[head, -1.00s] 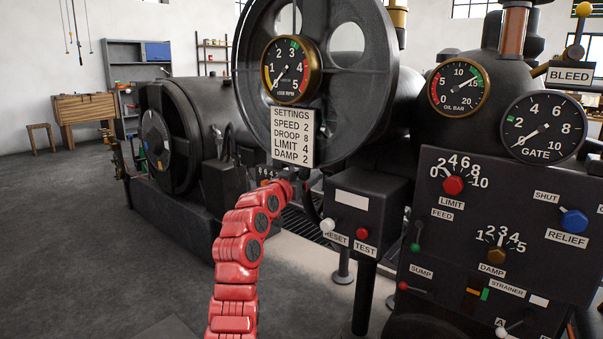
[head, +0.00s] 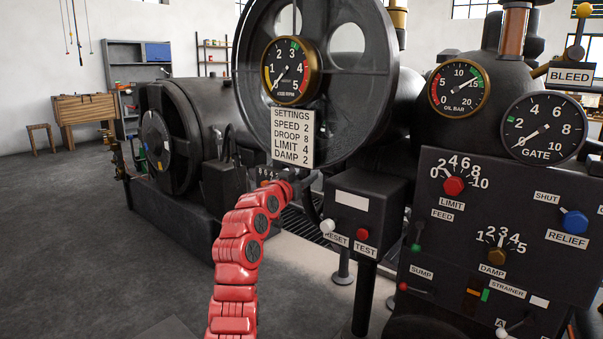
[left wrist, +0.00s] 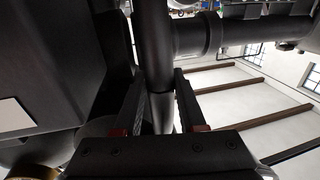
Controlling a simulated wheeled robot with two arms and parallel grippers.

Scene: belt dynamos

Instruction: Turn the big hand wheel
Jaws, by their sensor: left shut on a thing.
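A big dark wheel (head: 345,105) with round openings stands upright in the upper middle of the head view. A brass-rimmed gauge (head: 291,70) and the settings plate (head: 292,138) hide part of it. My red left arm reaches up to my left gripper (head: 301,182), just below the plate; its fingers are hard to make out there. In the left wrist view, my left gripper (left wrist: 158,112) is shut around a dark round bar (left wrist: 153,50), with one finger on each side. I cannot tell whether this bar belongs to the big wheel. My right gripper is not in view.
The reset and test box (head: 362,205) stands close to the right of my left gripper. A control panel (head: 460,260) with knobs and levers fills the lower right. A second machine (head: 172,150) stands behind on the left. The floor (head: 75,240) at left is clear.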

